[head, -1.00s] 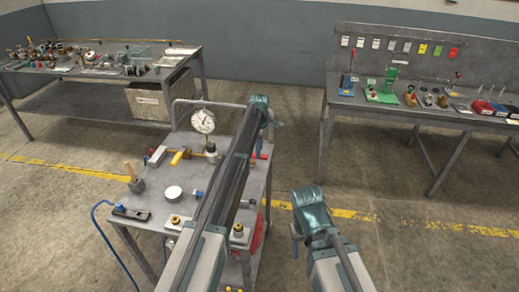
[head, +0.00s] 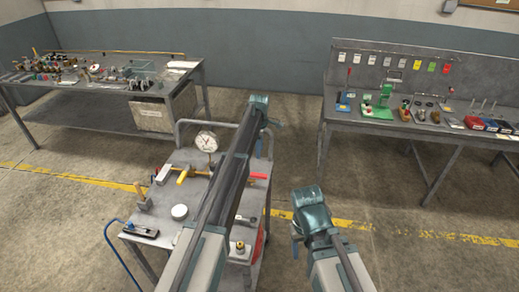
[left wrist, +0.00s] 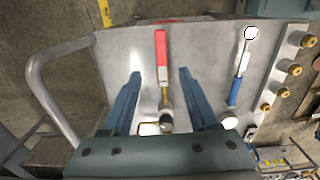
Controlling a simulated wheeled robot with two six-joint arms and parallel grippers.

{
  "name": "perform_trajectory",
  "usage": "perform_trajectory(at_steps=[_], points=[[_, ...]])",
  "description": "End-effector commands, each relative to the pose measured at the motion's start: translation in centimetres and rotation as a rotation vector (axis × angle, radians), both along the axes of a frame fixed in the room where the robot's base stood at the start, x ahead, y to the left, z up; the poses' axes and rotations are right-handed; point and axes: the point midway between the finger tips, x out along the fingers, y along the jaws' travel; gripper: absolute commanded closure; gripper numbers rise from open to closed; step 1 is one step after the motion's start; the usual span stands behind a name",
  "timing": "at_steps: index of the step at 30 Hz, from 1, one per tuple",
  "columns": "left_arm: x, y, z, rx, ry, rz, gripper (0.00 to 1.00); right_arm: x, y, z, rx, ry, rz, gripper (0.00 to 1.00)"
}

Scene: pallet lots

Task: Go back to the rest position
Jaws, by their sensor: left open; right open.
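My left arm reaches over the grey cart (head: 165,225), and my left gripper (head: 266,128) is above its far right side. In the left wrist view my left gripper (left wrist: 159,74) is open. A red-handled tool (left wrist: 161,50) lies on the cart below and between its fingers, not gripped; its red handle also shows in the head view (head: 258,176). My right gripper (head: 296,240) is open and empty over the floor, to the right of the cart. My left arm hides part of the cart top.
The cart holds a dial gauge (head: 206,142), a yellow-handled tool (head: 183,175), a white round tin (head: 179,211) and a blue-handled tool (left wrist: 235,90). A cluttered table (head: 60,110) stands back left and a workbench (head: 400,133) back right. Open floor lies between them.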

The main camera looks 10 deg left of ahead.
Motion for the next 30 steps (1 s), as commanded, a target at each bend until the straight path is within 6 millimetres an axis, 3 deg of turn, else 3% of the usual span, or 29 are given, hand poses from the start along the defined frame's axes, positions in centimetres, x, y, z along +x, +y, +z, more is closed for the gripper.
perform_trajectory(at_steps=[9,11,13,17,22,27,30], points=[[-0.1,0.0,-0.1,0.0,0.0,-0.003,0.4,0.0,0.0,-0.1,0.0,0.0,0.0,0.39],[-0.8,-0.4,-0.2,0.001,0.001,-0.025,0.4,0.0,0.0,-0.2,0.0,0.0,0.0,0.39],[-3.0,-1.2,-0.3,0.004,0.003,-0.097,0.4,0.0,0.0,-0.3,0.0,0.0,0.0,0.39],[-10.6,-3.9,-0.8,0.018,0.014,-0.38,0.4,0.0,0.0,-0.8,0.0,0.0,0.0,0.39],[-23.0,-7.1,-1.5,0.038,0.04,-0.89,0.4,0.0,0.0,-1.5,0.0,0.0,-0.001,0.39],[-33.9,-8.3,-2.0,0.051,0.074,-1.372,0.4,0.0,0.0,-2.1,0.0,0.0,-0.001,0.39],[-38.6,-8.4,-2.2,0.053,0.092,-1.593,0.4,0.0,0.0,-2.3,0.0,0.0,-0.001,0.39]])
